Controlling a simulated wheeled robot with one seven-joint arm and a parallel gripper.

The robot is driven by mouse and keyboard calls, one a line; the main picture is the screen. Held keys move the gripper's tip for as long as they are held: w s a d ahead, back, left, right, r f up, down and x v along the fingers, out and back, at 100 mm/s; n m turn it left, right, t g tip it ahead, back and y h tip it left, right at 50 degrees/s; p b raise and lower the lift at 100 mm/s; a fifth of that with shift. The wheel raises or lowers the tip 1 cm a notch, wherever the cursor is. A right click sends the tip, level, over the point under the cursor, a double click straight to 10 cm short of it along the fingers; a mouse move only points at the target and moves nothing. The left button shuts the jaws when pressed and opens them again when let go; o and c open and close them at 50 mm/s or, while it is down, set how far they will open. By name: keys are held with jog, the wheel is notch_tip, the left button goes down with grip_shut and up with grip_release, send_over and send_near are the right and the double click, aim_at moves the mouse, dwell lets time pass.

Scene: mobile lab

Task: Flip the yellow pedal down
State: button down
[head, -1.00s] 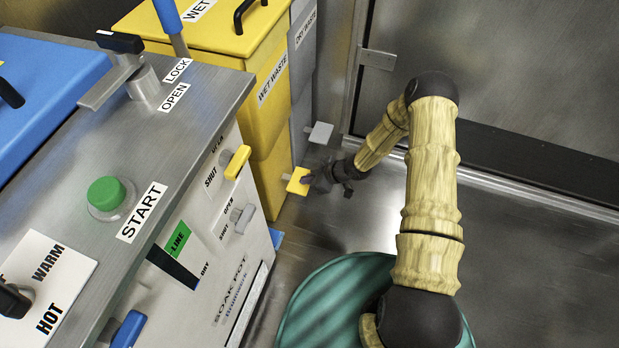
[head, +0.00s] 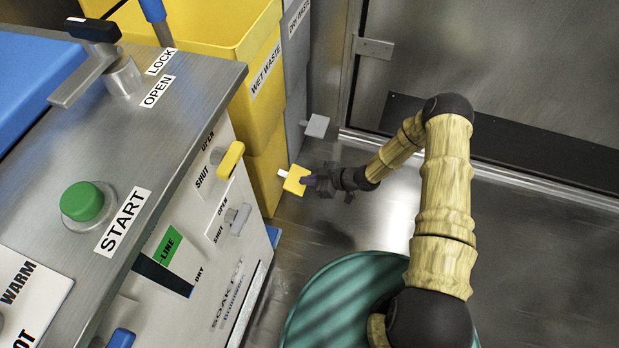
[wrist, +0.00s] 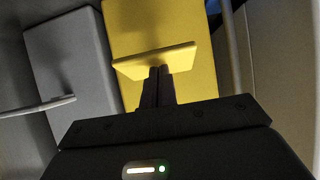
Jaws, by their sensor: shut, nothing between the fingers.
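The yellow pedal (head: 296,179) sticks out low from the front of the yellow WET WASTE bin (head: 262,125) in the head view. In the wrist view the pedal (wrist: 150,62) is a flat yellow plate across the front of the yellow bin (wrist: 190,18). My gripper (head: 308,181) is shut and empty, with its fingertips against or very close to the pedal's outer edge. The wrist view shows the two closed fingers (wrist: 160,74) overlapping the pedal's lower edge. The bin's top is open and its inside shows.
A grey DRY WASTE bin with a grey pedal (head: 317,125) stands just beyond the yellow bin. The steel-topped console (head: 150,125) with a green START button (head: 83,201) is at left. A green round bin (head: 340,300) stands below my arm.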

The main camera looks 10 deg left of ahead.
jog(key=shift+a+r+p, duration=0.15)
jog(key=shift+r+p, duration=0.55)
jog(key=shift+r, duration=0.25)
jog(key=r+p+v, duration=0.1)
jog(key=p+v, duration=0.6)
jog(key=v, duration=0.6)
jog(key=shift+a+r, duration=0.25)
jog(key=shift+a, duration=0.15)
jog(key=shift+w, duration=0.1)
